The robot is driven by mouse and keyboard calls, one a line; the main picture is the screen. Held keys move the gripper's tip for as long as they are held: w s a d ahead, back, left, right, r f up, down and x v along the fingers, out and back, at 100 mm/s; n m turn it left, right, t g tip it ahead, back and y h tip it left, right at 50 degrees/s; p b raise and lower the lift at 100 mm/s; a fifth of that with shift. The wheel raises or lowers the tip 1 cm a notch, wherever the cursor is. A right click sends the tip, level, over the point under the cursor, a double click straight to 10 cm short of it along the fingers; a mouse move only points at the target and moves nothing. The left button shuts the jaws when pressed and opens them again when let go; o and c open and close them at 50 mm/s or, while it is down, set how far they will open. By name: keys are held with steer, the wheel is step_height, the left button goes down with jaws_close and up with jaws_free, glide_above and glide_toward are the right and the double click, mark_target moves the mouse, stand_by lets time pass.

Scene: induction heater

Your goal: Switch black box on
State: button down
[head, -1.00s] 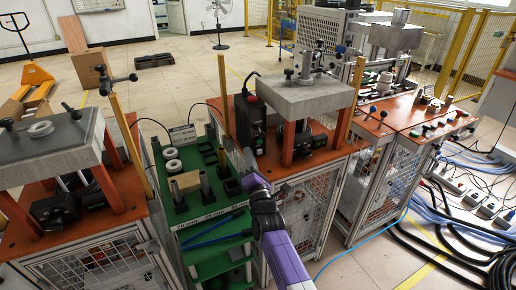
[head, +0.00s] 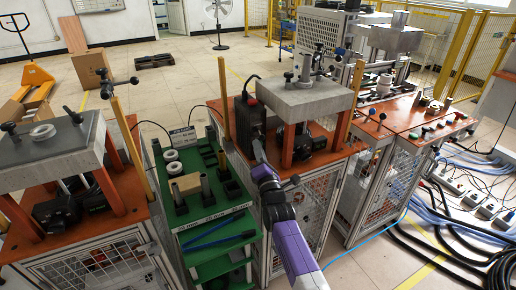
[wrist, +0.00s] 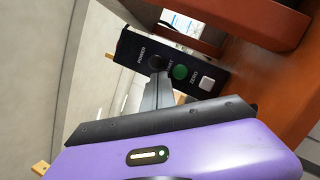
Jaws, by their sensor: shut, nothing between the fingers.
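The black box (head: 247,116) stands on the orange-topped machine in the middle of the head view. In the wrist view its front panel (wrist: 135,54) carries the label POWER, a dark round knob (wrist: 157,62), a green button (wrist: 180,72) and a white square button (wrist: 207,83) labelled ZERO. My gripper (head: 259,152) is at the front of the box. In the wrist view its shut fingers (wrist: 160,78) end at the dark knob, partly overlapping it in the picture. I cannot tell whether they touch it. The knob's setting is not readable.
An orange frame post (head: 287,146) and a heavy grey block (head: 300,97) stand right of the box. A yellow post (head: 224,98) rises on its left. A green rack (head: 180,222) with rings and cylinders is left of my arm.

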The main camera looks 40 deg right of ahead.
steer(key=shift+r, duration=0.2)
steer(key=shift+a+r+p, duration=0.1)
steer(key=shift+r+p, duration=0.05)
steer(key=shift+p, duration=0.45)
steer(key=shift+s+g, duration=0.1)
steer(key=shift+g, duration=0.2)
